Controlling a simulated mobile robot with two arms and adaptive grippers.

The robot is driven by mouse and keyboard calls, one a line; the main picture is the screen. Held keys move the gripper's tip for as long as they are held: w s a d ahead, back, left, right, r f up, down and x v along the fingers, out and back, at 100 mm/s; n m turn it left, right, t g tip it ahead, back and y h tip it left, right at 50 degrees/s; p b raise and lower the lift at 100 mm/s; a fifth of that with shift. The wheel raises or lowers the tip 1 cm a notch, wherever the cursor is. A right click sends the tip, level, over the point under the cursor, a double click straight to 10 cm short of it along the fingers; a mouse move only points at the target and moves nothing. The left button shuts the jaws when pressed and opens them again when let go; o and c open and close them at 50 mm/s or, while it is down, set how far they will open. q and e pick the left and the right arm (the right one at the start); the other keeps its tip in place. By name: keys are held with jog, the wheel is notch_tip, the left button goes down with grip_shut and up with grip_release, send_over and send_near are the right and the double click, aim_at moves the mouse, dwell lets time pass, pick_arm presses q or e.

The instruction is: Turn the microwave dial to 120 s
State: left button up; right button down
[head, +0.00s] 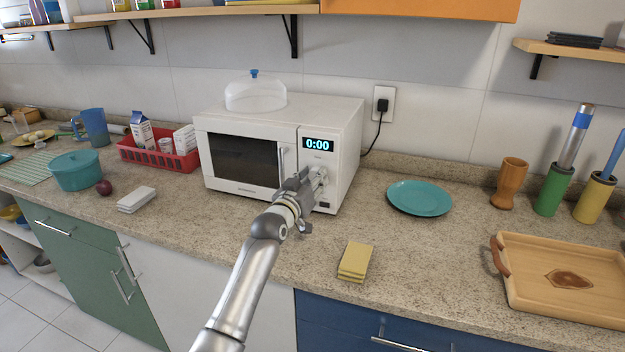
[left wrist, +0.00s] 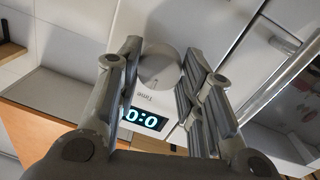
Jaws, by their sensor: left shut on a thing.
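The white microwave (head: 235,122) stands on the counter against the wall, its door closed. Its display (head: 318,145) reads 0:00 in the head view and is upside down and partly hidden in the left wrist view (left wrist: 144,119). The round dial (left wrist: 160,68) sits on the front panel by a "Time" label. My left gripper (head: 318,180) is at the panel below the display, shut on the dial with one finger on each side. In the head view, the gripper covers most of the dial. My right gripper is not in view.
A clear dome (head: 255,95) sits on top of the microwave. A teal plate (head: 420,198) lies to its right, and a red basket (head: 150,155) stands to its left. Yellow sponges (head: 355,262) lie near the counter's front edge, left of a wooden tray (head: 520,290).

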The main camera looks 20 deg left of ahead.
pick_arm(q)
jog(key=shift+m, duration=0.3)
jog(key=m+p, duration=0.2)
jog(key=m, duration=0.2)
jog(key=shift+r, duration=0.15)
jog(key=shift+d+m+g+y+p, duration=0.25)
jog(key=shift+m+p, duration=0.65)
jog(key=shift+m, duration=2.05)
jog(key=shift+a+m+y+p, duration=0.1)
jog(key=shift+m+y+p, duration=0.55)
jog(key=shift+m, duration=2.35)
jog(key=shift+d+m+g+p, duration=0.15)
jog(key=shift+m+p, duration=1)
jog(key=shift+m, duration=1.8)
jog(key=shift+a, duration=0.1)
jog(key=shift+f, duration=0.2)
jog(key=o, duration=1)
jog(key=shift+o, duration=0.2)
